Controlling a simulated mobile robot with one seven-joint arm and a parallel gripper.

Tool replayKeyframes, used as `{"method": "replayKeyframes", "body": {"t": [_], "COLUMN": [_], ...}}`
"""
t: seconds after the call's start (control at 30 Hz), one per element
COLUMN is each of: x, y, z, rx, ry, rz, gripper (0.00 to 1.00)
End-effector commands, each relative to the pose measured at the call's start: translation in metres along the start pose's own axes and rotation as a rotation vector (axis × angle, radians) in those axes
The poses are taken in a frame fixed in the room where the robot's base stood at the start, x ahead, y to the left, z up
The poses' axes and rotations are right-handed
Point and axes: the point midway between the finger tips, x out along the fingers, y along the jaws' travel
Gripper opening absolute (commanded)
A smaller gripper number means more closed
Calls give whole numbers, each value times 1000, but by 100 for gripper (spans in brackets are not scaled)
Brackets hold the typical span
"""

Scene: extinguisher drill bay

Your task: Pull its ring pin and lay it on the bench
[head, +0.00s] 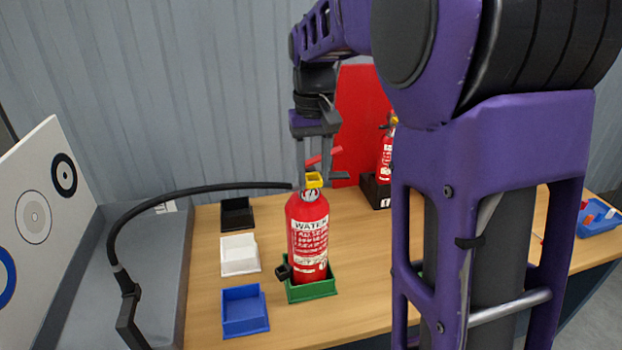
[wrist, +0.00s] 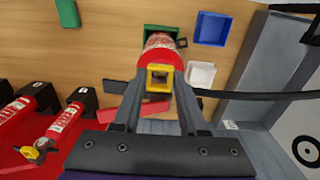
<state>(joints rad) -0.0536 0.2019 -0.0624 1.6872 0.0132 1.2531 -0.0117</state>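A red WATER extinguisher (head: 308,240) stands upright in a green tray (head: 312,290) on the bench. The wrist view shows the extinguisher's top (wrist: 160,45) from above. A yellow square ring (head: 314,181) is at its head; the ring's opening shows in the wrist view (wrist: 160,77). My gripper (head: 314,166) points down at the ring. In the wrist view its two fingers (wrist: 160,80) lie on either side of the ring, very close to its sides. Whether they press on it cannot be told. The pin shaft is not distinguishable. Red and dark levers (wrist: 142,110) show beside the ring.
Black (head: 237,213), white (head: 239,254) and blue (head: 244,309) trays stand left of the extinguisher. A black hose (head: 200,189) arches left from it. Other extinguishers (wrist: 62,122) stand in black holders. Bare bench lies right of the green tray; my arm hides some.

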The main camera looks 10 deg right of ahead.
Motion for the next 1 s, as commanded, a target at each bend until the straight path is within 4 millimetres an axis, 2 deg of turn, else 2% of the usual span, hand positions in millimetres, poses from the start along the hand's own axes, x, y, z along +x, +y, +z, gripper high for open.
{"method": "replayKeyframes", "body": {"t": [0.03,0.07,0.1,0.37,1.0], "x": [0,0,0,0,3], "y": [0,0,0,0,0], "z": [0,0,0,1,28], "rx": [0,0,0,0,0], "ry": [0,0,0,1,-5], "rz": [0,0,0,0,0], "gripper": [7,1,0,0,0]}}
